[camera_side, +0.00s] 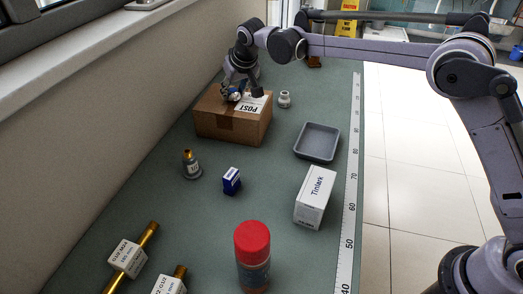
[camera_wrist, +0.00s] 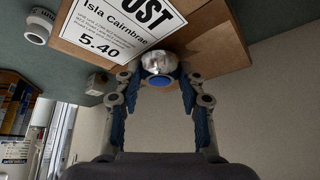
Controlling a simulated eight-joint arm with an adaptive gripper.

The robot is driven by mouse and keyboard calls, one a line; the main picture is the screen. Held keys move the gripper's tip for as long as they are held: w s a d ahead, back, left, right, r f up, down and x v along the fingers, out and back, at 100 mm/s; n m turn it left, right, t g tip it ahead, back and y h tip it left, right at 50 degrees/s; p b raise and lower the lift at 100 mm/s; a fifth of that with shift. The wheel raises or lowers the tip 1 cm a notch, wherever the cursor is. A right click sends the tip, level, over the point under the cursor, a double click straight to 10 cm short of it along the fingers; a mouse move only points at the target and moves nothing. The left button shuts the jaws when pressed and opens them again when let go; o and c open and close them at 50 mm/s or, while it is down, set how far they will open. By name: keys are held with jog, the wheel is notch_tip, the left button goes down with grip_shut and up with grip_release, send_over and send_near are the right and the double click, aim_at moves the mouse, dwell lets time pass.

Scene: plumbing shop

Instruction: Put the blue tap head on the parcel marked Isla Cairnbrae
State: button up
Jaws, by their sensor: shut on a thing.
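The cardboard parcel (camera_side: 225,127) stands at the far left of the bench, and its white label on top reads "POST". In the wrist view the label (camera_wrist: 115,30) also reads "Isla Cairnbrae" and "5.40", on the brown parcel (camera_wrist: 215,45). My gripper (camera_side: 236,92) is over the parcel top, beside the label. In the wrist view my gripper (camera_wrist: 160,76) is shut on the tap head (camera_wrist: 159,63), a shiny metal knob with a blue cap. The tap head is at or just above the parcel top; I cannot tell whether it touches.
A white fitting (camera_side: 284,99) stands right of the parcel. A grey tray (camera_side: 317,142), a white Tinlark box (camera_side: 315,198), a small blue box (camera_side: 231,181) and a brass-topped valve (camera_side: 191,166) stand nearer. A red-capped can (camera_side: 252,255) is in front. The wall runs along the left.

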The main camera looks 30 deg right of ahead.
jog(key=shift+f, duration=0.1)
jog(key=o, duration=1.2)
jog(key=shift+c, duration=0.2)
jog(key=v, duration=1.2)
jog(key=s+d+r, duration=0.2)
jog(key=s+d, duration=0.5)
jog(key=s+d+f, duration=0.3)
jog(key=s+d, duration=0.1)
jog(key=s, duration=0.4)
jog(key=s+d+f, duration=0.4)
jog(key=s, duration=0.5)
jog(key=s+d+f+t, duration=0.1)
jog(key=s+d+f, duration=0.3)
jog(key=s, duration=0.5)
